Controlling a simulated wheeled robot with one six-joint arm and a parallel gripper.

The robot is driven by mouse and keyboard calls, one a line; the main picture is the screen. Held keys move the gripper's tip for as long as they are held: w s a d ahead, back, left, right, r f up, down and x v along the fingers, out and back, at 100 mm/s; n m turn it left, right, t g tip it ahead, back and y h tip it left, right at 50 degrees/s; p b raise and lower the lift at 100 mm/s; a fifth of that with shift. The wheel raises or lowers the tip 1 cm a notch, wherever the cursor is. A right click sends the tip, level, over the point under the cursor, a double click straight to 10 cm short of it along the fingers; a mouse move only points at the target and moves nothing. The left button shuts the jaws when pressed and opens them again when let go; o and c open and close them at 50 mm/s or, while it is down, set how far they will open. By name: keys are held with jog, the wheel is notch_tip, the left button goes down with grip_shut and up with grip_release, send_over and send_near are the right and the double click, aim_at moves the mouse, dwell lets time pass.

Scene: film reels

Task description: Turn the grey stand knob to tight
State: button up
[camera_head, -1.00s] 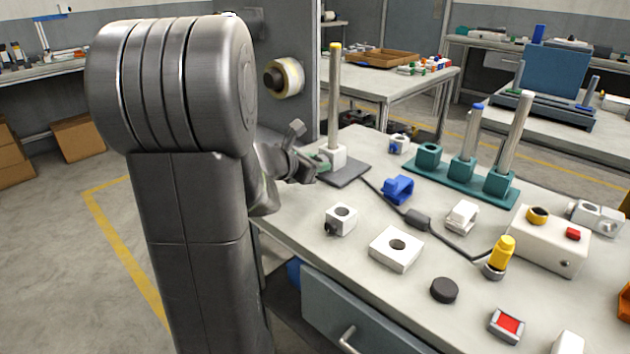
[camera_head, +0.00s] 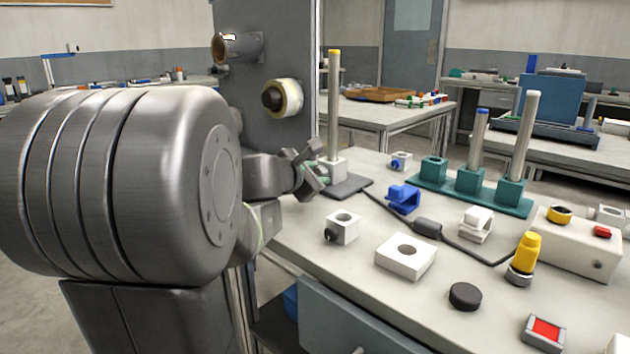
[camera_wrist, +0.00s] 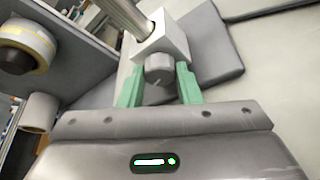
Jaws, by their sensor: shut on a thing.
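The grey stand knob (camera_wrist: 158,69) sits on the near face of the white block at the foot of the stand, in the wrist view. My gripper (camera_wrist: 158,84) has its two green fingers on either side of the knob and is shut on it. The stand's metal post (camera_head: 334,105) rises upright with a yellow cap. Its white block (camera_head: 335,171) rests on a dark grey base plate (camera_head: 349,188) at the table's far left. In the head view my gripper (camera_head: 318,176) is at the block's left side, and the knob is hidden there. I cannot read any tightness mark.
A white block with a dark knob (camera_head: 344,226), a blue clamp (camera_head: 403,198) and a white square block (camera_head: 406,257) lie nearer. A black cable (camera_head: 385,209) runs from near the plate. A grey panel with tape rolls (camera_head: 283,98) stands behind my arm.

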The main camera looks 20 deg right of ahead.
dwell(0.3)
jog(key=o, duration=1)
jog(key=shift+c, duration=0.2)
jog(key=shift+r+p, duration=0.1)
jog(key=shift+p, duration=0.55)
